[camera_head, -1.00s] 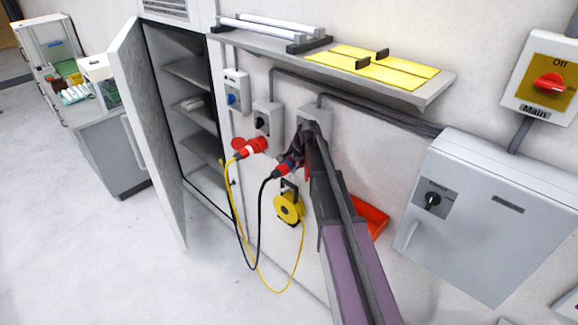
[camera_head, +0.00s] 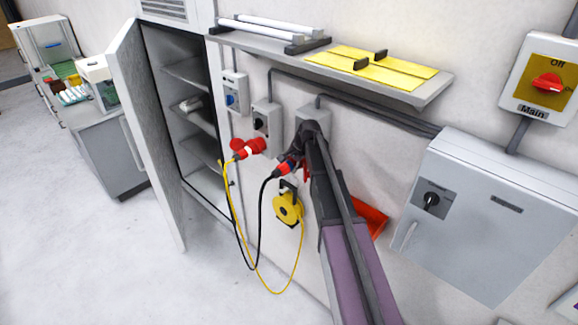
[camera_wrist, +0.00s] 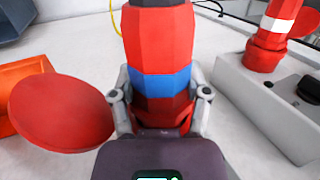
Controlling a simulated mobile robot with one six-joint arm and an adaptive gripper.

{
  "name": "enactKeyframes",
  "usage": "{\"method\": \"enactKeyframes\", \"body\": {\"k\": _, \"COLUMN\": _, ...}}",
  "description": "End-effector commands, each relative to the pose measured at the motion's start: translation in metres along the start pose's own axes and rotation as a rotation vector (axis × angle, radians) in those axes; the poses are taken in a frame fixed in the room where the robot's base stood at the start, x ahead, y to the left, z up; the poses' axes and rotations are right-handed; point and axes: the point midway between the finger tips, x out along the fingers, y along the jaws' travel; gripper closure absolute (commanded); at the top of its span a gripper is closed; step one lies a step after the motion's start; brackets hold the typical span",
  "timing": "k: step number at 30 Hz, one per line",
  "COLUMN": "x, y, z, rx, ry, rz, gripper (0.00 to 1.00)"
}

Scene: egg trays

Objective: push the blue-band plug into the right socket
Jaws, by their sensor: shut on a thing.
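The blue-band plug (camera_wrist: 160,82), a red plug with a blue ring, is held between the two fingers of my gripper (camera_wrist: 158,108) in the wrist view. In the head view the plug (camera_head: 284,168) is at the tip of my gripper (camera_head: 296,155), with a black cable hanging from it. The right socket's grey box (camera_head: 312,115) is on the wall just behind and above my gripper, which hides its lower part. A red round disc (camera_wrist: 62,112), likely a socket lid, stands left of the plug in the wrist view. I cannot see the socket's opening.
A white-band red plug (camera_head: 243,153) with a yellow cable sits at the left socket box (camera_head: 268,120). A yellow reel (camera_head: 288,208) hangs below. A shelf (camera_head: 430,92) juts out above, an orange-red bin (camera_head: 372,218) is behind my arm, and an open cabinet door (camera_head: 145,130) stands left.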

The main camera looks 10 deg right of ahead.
Motion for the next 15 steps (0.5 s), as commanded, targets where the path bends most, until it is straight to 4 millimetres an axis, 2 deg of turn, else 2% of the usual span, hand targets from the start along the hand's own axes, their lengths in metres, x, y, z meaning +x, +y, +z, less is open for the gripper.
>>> {"method": "enactKeyframes", "body": {"k": 15, "x": -0.0006, "y": -0.0002, "z": -0.0059, "rx": 0.0, "ry": 0.0, "rz": 0.0, "gripper": 0.96}}
